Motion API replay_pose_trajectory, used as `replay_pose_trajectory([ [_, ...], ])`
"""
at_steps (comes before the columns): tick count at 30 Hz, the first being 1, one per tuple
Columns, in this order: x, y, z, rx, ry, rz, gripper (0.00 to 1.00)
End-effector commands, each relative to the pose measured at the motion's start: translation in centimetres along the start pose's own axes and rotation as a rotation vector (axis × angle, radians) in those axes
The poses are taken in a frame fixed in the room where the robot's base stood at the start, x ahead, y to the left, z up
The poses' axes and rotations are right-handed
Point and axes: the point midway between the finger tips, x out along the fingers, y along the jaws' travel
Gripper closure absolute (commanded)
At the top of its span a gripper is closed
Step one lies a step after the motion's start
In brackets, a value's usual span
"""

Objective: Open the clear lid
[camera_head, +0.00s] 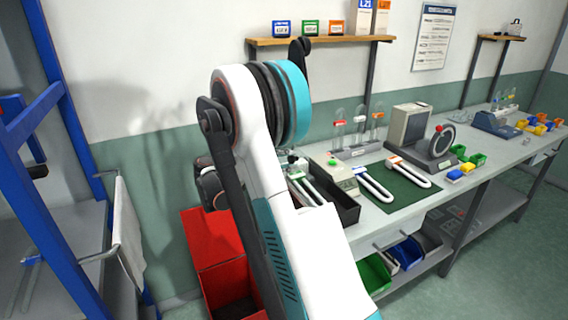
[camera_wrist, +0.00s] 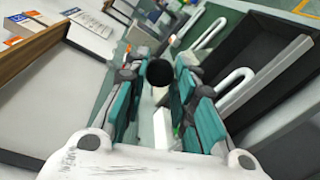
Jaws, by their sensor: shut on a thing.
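In the wrist view, my gripper (camera_wrist: 158,80) has its two teal-and-grey fingers on either side of a black round knob-like end (camera_wrist: 160,72). The fingers are shut on it. What the knob belongs to is mostly hidden behind it and the fingers. I cannot clearly make out the clear lid or its edges in either view. In the head view my arm covers the near end of the bench, and my fingertips are hidden.
A black tray (camera_head: 343,213) stands at the bench's near end. A green mat (camera_head: 402,190) carries white U-shaped pieces (camera_head: 375,185). Clear upright tubes (camera_head: 360,122) and a grey monitor (camera_head: 407,124) stand behind. A red bin (camera_head: 207,240) is below, and a blue frame (camera_head: 52,150) is left.

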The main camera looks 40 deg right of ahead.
Motion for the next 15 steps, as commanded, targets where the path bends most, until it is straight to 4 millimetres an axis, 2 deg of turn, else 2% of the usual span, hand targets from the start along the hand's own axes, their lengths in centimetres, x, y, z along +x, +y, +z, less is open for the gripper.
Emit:
replay_pose_trajectory([
  [8, 0.01, -0.03, -0.02, 0.001, 0.001, -0.001, 1.00],
  [9, 0.01, -0.03, -0.02, 0.001, 0.000, -0.001, 0.66],
  [10, 0.01, -0.03, -0.02, 0.001, 0.000, -0.001, 0.60],
  [11, 0.01, -0.03, -0.02, 0.001, 0.000, -0.001, 0.54],
  [15, 0.01, -0.02, -0.01, 0.001, 0.000, -0.001, 0.54],
])
